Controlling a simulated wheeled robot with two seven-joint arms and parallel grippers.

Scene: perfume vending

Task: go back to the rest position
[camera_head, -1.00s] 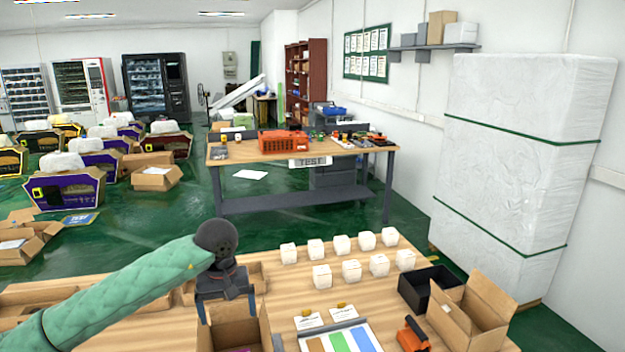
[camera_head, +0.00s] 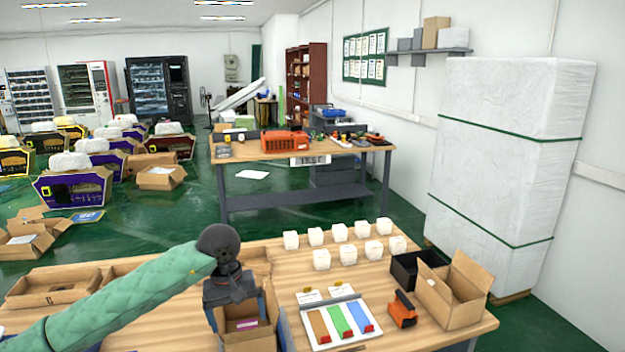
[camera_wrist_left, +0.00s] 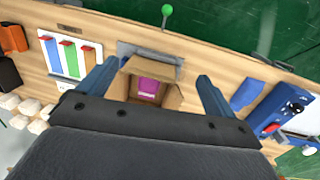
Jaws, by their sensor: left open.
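My left gripper (camera_head: 240,318) is over the near part of the wooden table (camera_head: 285,275), above an open cardboard box (camera_head: 262,338). A pink-purple item (camera_head: 246,324) lies inside that box. In the left wrist view, my left gripper (camera_wrist_left: 158,90) has its two blue fingers spread wide apart, one on each side of the box (camera_wrist_left: 172,72) as seen from above. The purple item (camera_wrist_left: 149,87) shows between the fingers, inside the box and not held. My right gripper is in neither view.
White cubes (camera_head: 321,259) stand in rows behind a tray with brown, green and blue strips (camera_head: 340,319). An orange tool (camera_head: 402,310), a black box (camera_head: 408,271) and an open carton (camera_head: 452,297) are at right. Shallow cartons (camera_head: 52,287) lie at left.

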